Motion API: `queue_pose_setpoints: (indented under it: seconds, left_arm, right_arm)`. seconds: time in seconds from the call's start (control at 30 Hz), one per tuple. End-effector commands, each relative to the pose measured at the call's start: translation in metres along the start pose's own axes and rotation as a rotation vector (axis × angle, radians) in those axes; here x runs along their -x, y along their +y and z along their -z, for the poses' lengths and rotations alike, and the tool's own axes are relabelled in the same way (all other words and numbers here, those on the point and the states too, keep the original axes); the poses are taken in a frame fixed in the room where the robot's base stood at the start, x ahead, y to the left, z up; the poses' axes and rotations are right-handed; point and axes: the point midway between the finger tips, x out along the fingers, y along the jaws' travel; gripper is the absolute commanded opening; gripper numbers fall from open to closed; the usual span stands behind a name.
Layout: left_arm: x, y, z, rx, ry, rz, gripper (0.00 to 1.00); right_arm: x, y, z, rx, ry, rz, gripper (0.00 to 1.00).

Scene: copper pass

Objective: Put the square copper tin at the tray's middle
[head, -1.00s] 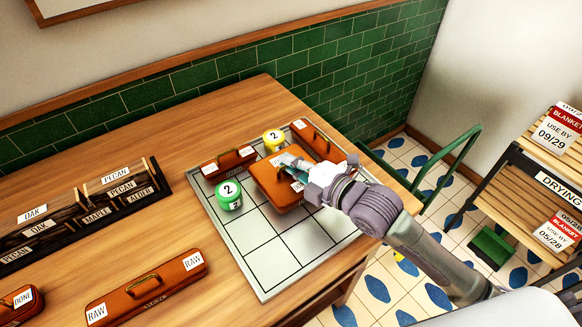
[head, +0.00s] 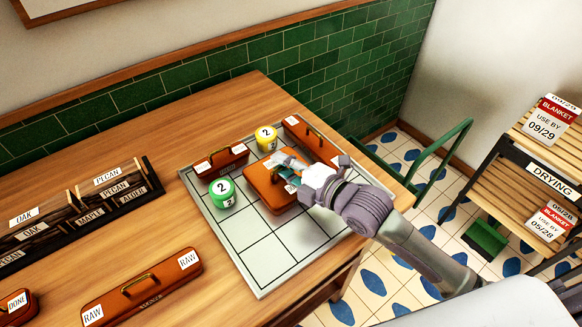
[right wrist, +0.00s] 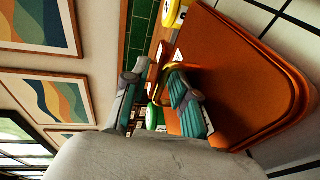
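The square copper tin (head: 266,187) sits at the middle of the gridded grey tray (head: 262,278), right of the green can. It looks to be resting on the tray. My right gripper (head: 288,172) is at the tin's top, on its right side, and hides part of the lid and the handle. My left gripper is in neither view.
On the tray stand a green can (head: 222,193), a yellow can (head: 267,139), a small copper tin (head: 222,161) and another copper tin (head: 312,140), close around the square tin. The tray's front cells are bare. A long RAW tin (head: 142,287) and a dark labelled rack (head: 75,215) lie left.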

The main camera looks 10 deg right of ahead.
Motion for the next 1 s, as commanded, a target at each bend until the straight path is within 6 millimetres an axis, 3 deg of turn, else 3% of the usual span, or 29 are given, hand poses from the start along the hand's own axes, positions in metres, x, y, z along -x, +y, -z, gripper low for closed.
queue_pose_setpoints:
  seconds: [0.17, 0.4, 0.6, 1.0]
  left_arm:
    - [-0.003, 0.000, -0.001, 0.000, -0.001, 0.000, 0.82]
    - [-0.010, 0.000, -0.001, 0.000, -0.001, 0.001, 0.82]
    - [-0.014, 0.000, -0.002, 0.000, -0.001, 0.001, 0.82]
    - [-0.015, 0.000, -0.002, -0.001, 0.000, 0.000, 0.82]
  right_arm:
    - [0.019, -0.004, 0.000, 0.000, -0.001, 0.010, 0.32]
    - [0.073, -0.004, 0.000, 0.001, 0.000, 0.011, 0.32]
    - [0.106, -0.003, 0.000, -0.002, -0.001, 0.008, 0.32]
    - [0.120, 0.001, 0.000, -0.002, 0.001, 0.002, 0.32]
